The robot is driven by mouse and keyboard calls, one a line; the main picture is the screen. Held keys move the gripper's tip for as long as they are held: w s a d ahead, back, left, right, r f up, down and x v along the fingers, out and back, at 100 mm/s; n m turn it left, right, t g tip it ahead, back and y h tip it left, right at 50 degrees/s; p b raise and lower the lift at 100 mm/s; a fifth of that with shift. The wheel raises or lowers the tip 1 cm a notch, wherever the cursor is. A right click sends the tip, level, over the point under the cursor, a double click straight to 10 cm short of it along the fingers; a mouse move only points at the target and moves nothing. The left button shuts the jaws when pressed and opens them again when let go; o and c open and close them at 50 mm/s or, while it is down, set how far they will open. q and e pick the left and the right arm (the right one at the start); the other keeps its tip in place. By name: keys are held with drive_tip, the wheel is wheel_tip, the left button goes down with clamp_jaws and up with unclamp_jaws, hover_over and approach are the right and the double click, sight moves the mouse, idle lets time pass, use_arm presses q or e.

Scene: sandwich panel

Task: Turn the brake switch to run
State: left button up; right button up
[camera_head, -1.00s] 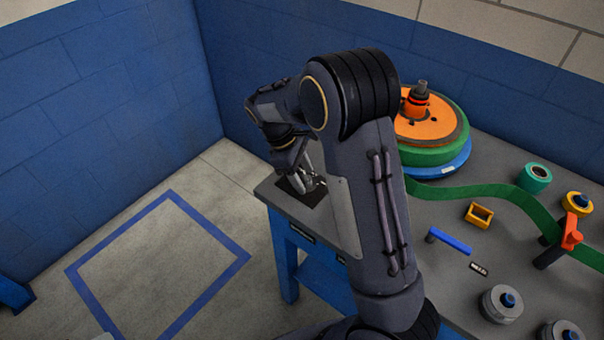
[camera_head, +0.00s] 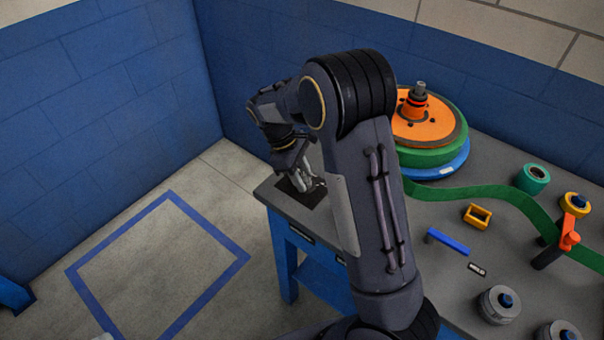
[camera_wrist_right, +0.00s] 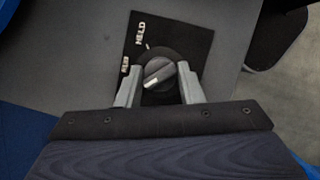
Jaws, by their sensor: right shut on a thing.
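The brake switch is a dark round knob (camera_wrist_right: 158,72) with a white mark on its face, seen in the right wrist view. It sits on a black plate (camera_wrist_right: 185,38) with a white HELD label and a second, smaller label to its left that is hard to read. The white mark lies on the lower left part of the knob. My right gripper (camera_wrist_right: 159,90) is shut on the knob, one finger on each side. In the head view the right gripper (camera_head: 302,180) is over the black plate (camera_head: 313,199) at the table's left end. My left gripper is not in view.
The grey table (camera_head: 420,225) carries an orange, green and blue reel (camera_head: 428,130), a green strap (camera_head: 480,190), a yellow block (camera_head: 478,215), a blue bar (camera_head: 449,242) and grey weights (camera_head: 499,305). Blue walls stand behind.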

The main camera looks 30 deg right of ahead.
drive_tip(key=m+y+p, duration=0.1)
drive_tip(key=m+p, duration=0.1)
drive_tip(key=m, duration=0.2)
drive_tip(key=shift+d+r+g, duration=0.1)
drive_tip(key=shift+r+g, duration=0.05)
drive_tip(key=shift+g, duration=0.25)
drive_tip(key=shift+w+d+m+y+p, duration=0.1)
drive_tip(key=shift+m+y+p, duration=0.9)
drive_tip(key=shift+m, duration=1.5)
drive_tip(key=o, duration=1)
drive_tip(key=shift+c, duration=0.2)
drive_tip(key=v, duration=0.7)
drive_tip(key=shift+w+d+r+b, duration=0.15)
drive_tip(key=shift+w+r+b, duration=0.1)
drive_tip(key=shift+b, duration=0.2)
